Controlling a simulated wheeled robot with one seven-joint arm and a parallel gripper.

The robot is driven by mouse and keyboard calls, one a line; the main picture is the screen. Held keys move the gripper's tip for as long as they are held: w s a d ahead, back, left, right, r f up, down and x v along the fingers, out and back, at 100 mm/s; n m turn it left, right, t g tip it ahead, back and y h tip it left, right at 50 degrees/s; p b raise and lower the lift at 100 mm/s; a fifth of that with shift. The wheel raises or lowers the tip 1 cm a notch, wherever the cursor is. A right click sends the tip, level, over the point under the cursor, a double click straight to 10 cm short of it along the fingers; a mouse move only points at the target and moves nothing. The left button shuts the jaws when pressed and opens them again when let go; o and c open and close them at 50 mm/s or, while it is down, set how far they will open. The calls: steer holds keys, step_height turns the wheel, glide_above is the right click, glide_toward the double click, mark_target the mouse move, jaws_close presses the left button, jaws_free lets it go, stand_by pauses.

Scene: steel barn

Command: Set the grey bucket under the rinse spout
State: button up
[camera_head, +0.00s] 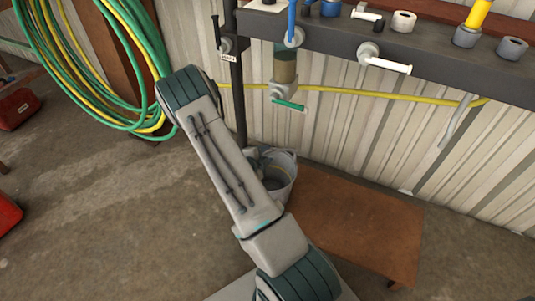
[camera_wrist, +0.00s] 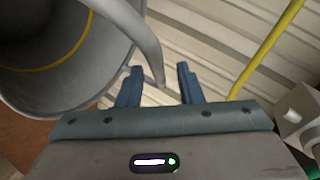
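The grey bucket (camera_head: 284,168) is at the left end of a low brown table (camera_head: 360,215) in the head view, partly hidden by my arm. In the wrist view the bucket (camera_wrist: 60,88) fills the upper left, its inside marked by a yellow line. Its grey curved handle (camera_wrist: 146,42) reaches down between my fingertips. My gripper (camera_wrist: 159,80) is open, with visible gaps beside the handle. My arm hides the gripper in the head view. A grey bent pipe (camera_head: 456,122) hangs under the wall rail's right side; I cannot tell whether it is the rinse spout.
A dark rail (camera_head: 420,55) with several taps and fittings runs above the table. A clear cup-like fitting with a green lever (camera_head: 288,104) hangs above the bucket. A yellow hose (camera_head: 390,97) crosses the wall. The table's right part is bare.

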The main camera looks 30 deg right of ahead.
steer(key=p+v, duration=0.2)
steer(key=v, duration=0.8)
steer(key=s+a+r+m+g+y, duration=0.1)
steer(key=s+r+m+g, duration=0.35)
steer(key=r+m, duration=0.55)
steer(key=s+r+m+g+y, duration=0.25)
steer(key=s+r+m, duration=0.35)
steer(key=m, duration=0.8)
steer(key=s+a+r+m+t+y, duration=0.1)
steer(key=s+a+r+m+y, duration=0.2)
steer(key=a+m, duration=0.4)
steer(key=s+a+r+m+t+y, duration=0.1)
steer(key=s+a+r+m+y, duration=0.3)
steer(key=m, duration=1)
step_height(320, 180, up, 3)
steer(key=a+y, duration=0.1)
steer(key=a, duration=0.1)
steer(key=shift+a+m+t+y, duration=0.3)
steer(key=shift+a+m+y, duration=0.05)
steer(key=shift+a+m, duration=0.05)
